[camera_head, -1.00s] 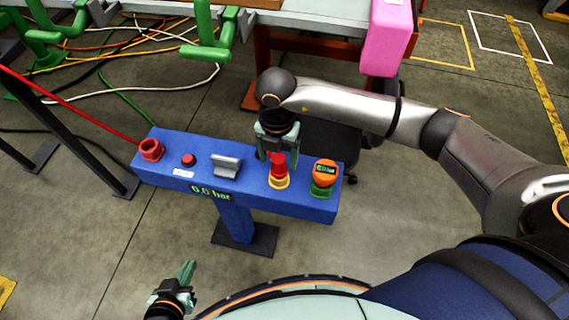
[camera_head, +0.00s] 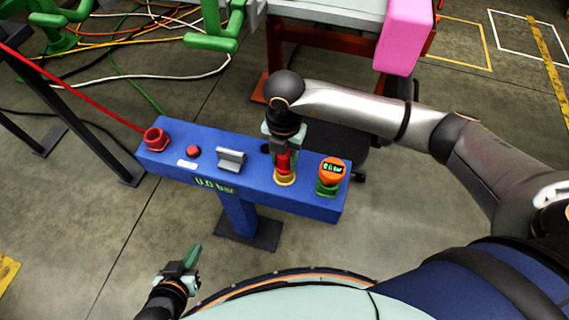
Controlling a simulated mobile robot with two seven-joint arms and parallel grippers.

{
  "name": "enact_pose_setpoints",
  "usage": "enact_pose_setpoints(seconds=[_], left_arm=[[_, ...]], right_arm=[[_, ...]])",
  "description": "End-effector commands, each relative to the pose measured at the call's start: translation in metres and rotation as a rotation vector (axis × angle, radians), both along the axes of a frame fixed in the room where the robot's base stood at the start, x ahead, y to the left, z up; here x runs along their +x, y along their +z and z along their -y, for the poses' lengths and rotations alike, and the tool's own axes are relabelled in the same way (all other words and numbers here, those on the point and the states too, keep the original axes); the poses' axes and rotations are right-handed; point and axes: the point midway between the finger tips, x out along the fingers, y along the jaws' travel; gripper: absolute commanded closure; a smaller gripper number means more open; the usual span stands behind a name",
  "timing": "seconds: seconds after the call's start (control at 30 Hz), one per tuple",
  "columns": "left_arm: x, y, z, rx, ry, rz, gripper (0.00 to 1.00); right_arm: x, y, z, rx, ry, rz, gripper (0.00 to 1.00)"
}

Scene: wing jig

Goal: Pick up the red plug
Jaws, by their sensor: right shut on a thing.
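The red plug (camera_head: 284,166) stands upright at a yellow ring (camera_head: 285,179) on top of the blue console (camera_head: 258,192). My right gripper (camera_head: 284,154) comes down from above and is shut on the upper part of the plug. The fingers partly hide the plug, and I cannot tell whether it is clear of the ring. My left gripper (camera_head: 189,257) is low at the left, in front of the console and away from it; the gap between its fingers does not show clearly.
On the console are a red fitting (camera_head: 155,139) with a red hose, a red button (camera_head: 194,151), a grey handle (camera_head: 231,159) and an orange-topped gauge (camera_head: 331,172) on green. A pink block (camera_head: 404,38) sits behind. Cables lie on the floor at back left.

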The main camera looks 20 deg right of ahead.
Motion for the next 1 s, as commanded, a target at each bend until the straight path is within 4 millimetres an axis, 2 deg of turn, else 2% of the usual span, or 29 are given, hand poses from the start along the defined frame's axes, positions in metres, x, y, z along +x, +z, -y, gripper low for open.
enact_pose_setpoints(seconds=[0.03,0.27,0.67,0.77,0.93,1.0], left_arm=[[-0.002,-0.001,0.0,0.001,0.0,-0.004,1.0],[-0.004,-0.003,0.0,0.001,-0.001,-0.008,1.0],[-0.002,-0.001,0.0,0.0,0.0,-0.004,1.0],[0.0,0.001,0.0,0.001,0.001,0.0,1.0],[0.002,0.005,-0.001,0.001,0.002,0.007,1.0],[0.002,0.007,-0.002,0.001,0.003,0.009,1.0]], right_arm=[[0.0,0.0,0.0,-0.001,-0.001,0.001,0.76],[0.0,0.0,0.0,-0.001,-0.001,0.001,1.0],[0.001,0.003,0.0,0.0,-0.001,0.003,1.0],[0.001,0.01,0.0,0.0,-0.001,0.004,1.0],[0.002,0.033,0.0,0.001,0.001,0.006,1.0],[-0.006,0.042,0.0,0.002,0.003,0.004,1.0]])
